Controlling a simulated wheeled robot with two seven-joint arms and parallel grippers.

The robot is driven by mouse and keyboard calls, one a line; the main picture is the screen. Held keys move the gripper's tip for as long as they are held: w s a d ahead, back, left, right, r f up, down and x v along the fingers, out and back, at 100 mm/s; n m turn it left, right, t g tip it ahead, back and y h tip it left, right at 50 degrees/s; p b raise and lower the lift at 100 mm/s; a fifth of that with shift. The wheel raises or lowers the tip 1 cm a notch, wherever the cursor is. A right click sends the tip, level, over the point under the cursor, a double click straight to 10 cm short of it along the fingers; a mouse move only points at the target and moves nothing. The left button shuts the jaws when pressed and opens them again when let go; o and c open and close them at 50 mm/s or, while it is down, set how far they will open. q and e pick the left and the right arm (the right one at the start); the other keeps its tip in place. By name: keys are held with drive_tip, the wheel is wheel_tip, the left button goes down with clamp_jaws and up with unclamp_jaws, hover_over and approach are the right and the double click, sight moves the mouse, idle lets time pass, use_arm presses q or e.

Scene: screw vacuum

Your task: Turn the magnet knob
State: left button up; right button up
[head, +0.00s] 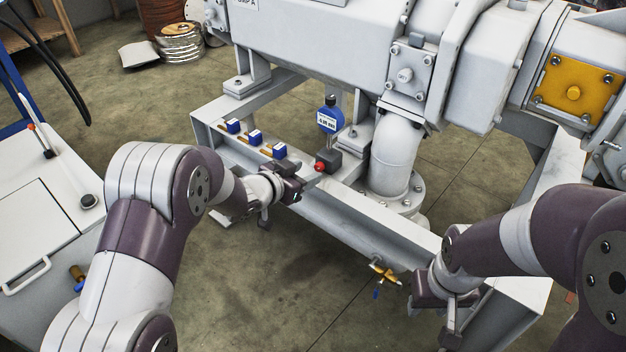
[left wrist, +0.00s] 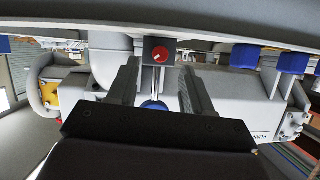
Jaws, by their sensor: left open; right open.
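The magnet knob is a small red knob (head: 320,166) on a dark box, on the frame's front beam. In the left wrist view the red knob (left wrist: 160,54) shows a white mark and sits on a dark square face. My left gripper (head: 303,180) is open just in front and to the left of the knob. In its wrist view the fingers (left wrist: 158,82) are spread to either side of the line to the knob, with a gap ahead; I see no contact.
Several blue valve handles (head: 254,136) stand on the beam left of the knob. A blue gauge (head: 328,116) stands behind it, and a white pipe elbow (head: 393,160) is to the right. A brass valve (head: 384,272) sticks out below the beam. A white cabinet (head: 40,235) is at left.

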sight(318, 168)
use_arm(q)
drive_tip(key=b+x, duration=0.1)
drive_tip(key=x, duration=0.2)
drive_tip(key=shift+w+f, duration=0.1)
drive_tip(key=shift+f, duration=0.15)
drive_tip(key=shift+w+d, duration=0.3)
drive_tip(key=shift+w, duration=0.1)
clamp_jaws()
drive_tip(key=m+b, duration=0.1)
drive_tip(key=b, duration=0.1)
drive_tip(key=m+t+y+b, duration=0.1)
drive_tip(key=b, duration=0.2)
drive_tip(key=shift+s+d+f+m+b, duration=0.15)
drive_tip(key=shift+f+m+b, duration=0.15)
drive_tip(key=shift+f, duration=0.05)
drive_tip(key=shift+r, duration=0.3)
use_arm(e)
wheel_tip(318, 168, down, 8)
drive_tip(key=shift+r, duration=0.25)
use_arm(q)
unclamp_jaws()
